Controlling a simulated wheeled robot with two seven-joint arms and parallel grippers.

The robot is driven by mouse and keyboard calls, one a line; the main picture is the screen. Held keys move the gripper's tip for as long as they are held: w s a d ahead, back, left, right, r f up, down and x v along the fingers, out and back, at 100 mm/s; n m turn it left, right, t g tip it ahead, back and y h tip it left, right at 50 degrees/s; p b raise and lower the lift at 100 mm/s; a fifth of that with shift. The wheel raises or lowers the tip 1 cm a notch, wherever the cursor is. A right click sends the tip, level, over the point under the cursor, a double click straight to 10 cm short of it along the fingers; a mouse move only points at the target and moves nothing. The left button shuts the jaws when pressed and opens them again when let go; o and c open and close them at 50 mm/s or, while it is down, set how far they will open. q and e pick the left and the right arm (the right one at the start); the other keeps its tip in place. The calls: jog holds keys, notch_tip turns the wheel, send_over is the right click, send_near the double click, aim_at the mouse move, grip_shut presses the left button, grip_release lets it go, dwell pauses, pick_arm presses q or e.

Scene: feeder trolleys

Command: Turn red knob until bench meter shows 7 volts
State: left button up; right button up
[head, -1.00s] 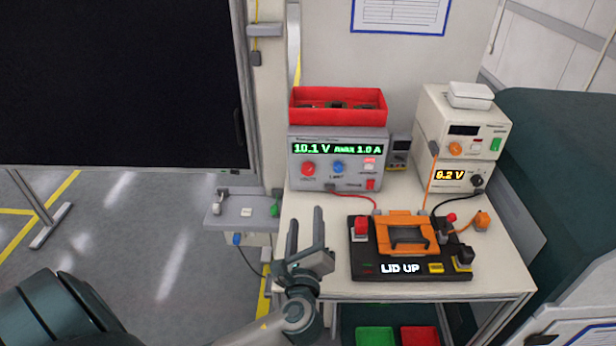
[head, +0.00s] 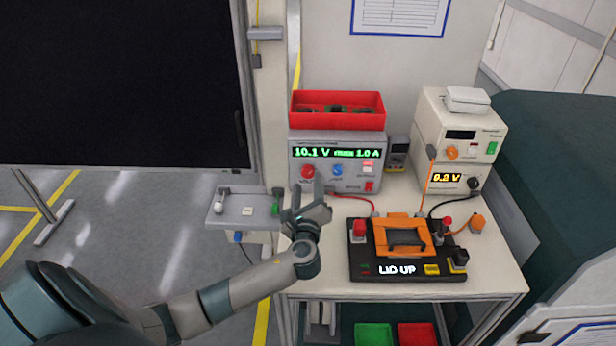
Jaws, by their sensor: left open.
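The red knob (head: 307,172) is on the front of the grey bench supply (head: 325,141), left of a blue knob (head: 338,170). The supply's green display (head: 335,153) reads 10.1 V and 1.0 A. A cream instrument (head: 433,160) at the right has an orange display (head: 446,177) that seems to read 0.0 V. My left gripper (head: 306,190) is open and empty, just in front of and below the red knob. Its fingers point toward the supply and partly cover its lower front. I cannot tell whether a finger touches the knob. My right gripper is not in view.
A black fixture (head: 362,271) with an orange lid (head: 402,222) and lit "LID UP" sign stands on the bench, right of my left arm. A red tray (head: 336,122) sits on the supply. Red, orange and black cables cross the bench. A grey side shelf (head: 232,211) is at the left.

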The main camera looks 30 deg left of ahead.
aim_at(308, 176)
pick_arm(q)
jog(key=shift+x, duration=1.55)
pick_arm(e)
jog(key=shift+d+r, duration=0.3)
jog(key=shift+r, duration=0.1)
pick_arm(q)
jog(key=shift+c, duration=0.6)
jog(key=c, duration=0.9)
jog(key=shift+d, duration=0.1)
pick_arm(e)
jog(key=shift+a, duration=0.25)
pick_arm(q)
jog(key=shift+f, duration=0.1)
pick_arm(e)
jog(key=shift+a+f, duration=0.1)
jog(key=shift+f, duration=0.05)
